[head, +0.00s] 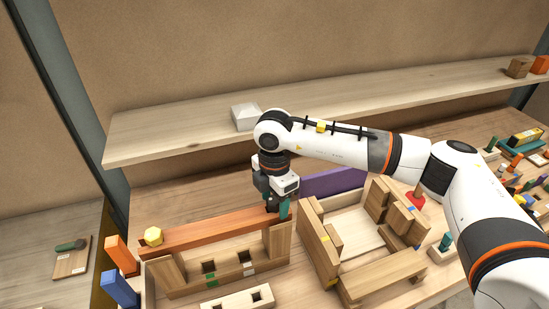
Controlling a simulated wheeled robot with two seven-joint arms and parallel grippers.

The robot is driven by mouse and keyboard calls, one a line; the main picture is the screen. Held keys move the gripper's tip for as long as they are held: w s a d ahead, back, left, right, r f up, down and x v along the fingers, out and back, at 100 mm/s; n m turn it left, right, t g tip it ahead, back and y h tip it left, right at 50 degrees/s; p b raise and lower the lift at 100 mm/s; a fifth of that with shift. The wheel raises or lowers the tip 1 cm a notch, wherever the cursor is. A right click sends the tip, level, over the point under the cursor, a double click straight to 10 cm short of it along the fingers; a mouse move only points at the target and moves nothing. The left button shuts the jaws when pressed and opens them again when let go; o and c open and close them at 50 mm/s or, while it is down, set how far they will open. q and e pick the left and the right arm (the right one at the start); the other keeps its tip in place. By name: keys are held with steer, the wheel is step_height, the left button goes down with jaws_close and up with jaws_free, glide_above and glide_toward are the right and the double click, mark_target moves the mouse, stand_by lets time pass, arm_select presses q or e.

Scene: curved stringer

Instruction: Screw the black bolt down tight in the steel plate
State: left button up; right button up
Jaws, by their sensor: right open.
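My right gripper (278,209) points down at the right end of a long reddish-brown beam (205,231). Its teal fingers are open. A small dark shape shows between and beside the fingertips, but it is too small to tell whether it is the black bolt. I cannot make out the steel plate; the gripper covers the spot below it. My left gripper is not in view.
A yellow hexagonal piece (153,236) sits at the beam's left end, near orange (121,254) and blue (121,288) blocks. A wooden tray (330,240) with blocks and a purple board (335,181) lie to the right. A shelf (180,132) holding a white box (245,117) runs behind.

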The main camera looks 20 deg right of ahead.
step_height(320, 180, up, 12)
steer(key=b, duration=0.5)
steer(key=shift+n, duration=0.3)
